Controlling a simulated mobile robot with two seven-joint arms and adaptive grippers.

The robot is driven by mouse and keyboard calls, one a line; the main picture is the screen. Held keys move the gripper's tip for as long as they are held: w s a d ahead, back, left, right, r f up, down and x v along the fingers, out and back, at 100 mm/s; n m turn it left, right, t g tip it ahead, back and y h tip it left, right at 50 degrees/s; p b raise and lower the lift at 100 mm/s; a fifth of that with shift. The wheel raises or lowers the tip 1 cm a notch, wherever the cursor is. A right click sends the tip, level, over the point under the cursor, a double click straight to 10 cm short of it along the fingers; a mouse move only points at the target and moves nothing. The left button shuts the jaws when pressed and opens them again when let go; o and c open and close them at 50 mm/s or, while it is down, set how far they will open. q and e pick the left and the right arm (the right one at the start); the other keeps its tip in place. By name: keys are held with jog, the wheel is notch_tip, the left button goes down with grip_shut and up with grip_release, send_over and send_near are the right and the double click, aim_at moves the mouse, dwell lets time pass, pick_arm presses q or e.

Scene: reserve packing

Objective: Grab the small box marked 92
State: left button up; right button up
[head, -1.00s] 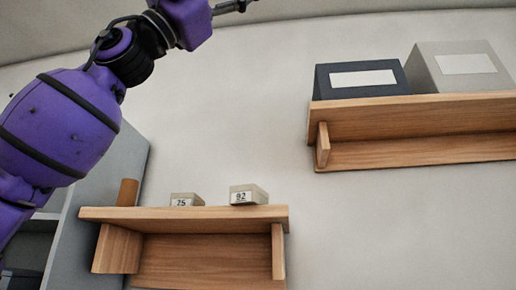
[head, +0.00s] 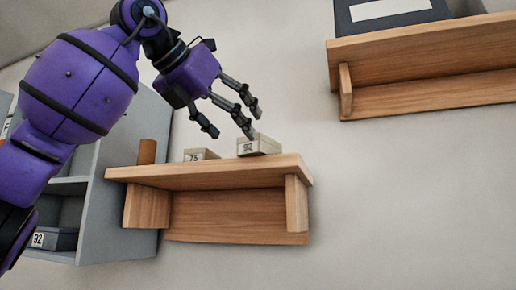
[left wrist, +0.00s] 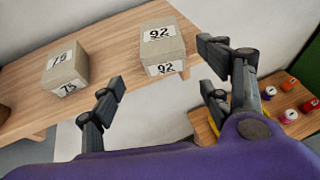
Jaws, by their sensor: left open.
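The small beige box marked 92 (head: 259,146) sits on the right part of a wooden wall shelf (head: 215,175) in the head view. It also shows in the left wrist view (left wrist: 163,47), with 92 on its top and front. My left gripper (head: 228,131) is open and empty, just above and left of the box. In the left wrist view its fingers (left wrist: 160,85) are spread, with the box ahead between them and nearer the right finger. A similar box marked 75 (head: 200,155) stands left of it and shows in the left wrist view (left wrist: 66,69). My right gripper is out of view.
A brown cylinder (head: 147,151) stands at the shelf's left end. A grey cabinet (head: 100,215) on the left holds a dark box marked 92 (head: 52,239). A higher shelf (head: 430,55) bears a dark box. Small coloured items (left wrist: 290,84) lie lower right in the wrist view.

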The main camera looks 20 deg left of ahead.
aim_at(248, 141)
pick_arm(q)
jog(key=x, duration=0.6)
jog(key=shift+w+d, duration=0.3)
jog(key=shift+d, duration=0.1)
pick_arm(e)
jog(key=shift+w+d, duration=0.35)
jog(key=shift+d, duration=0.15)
pick_arm(q)
jog(key=shift+s, duration=0.15)
jog(key=c, duration=1.3)
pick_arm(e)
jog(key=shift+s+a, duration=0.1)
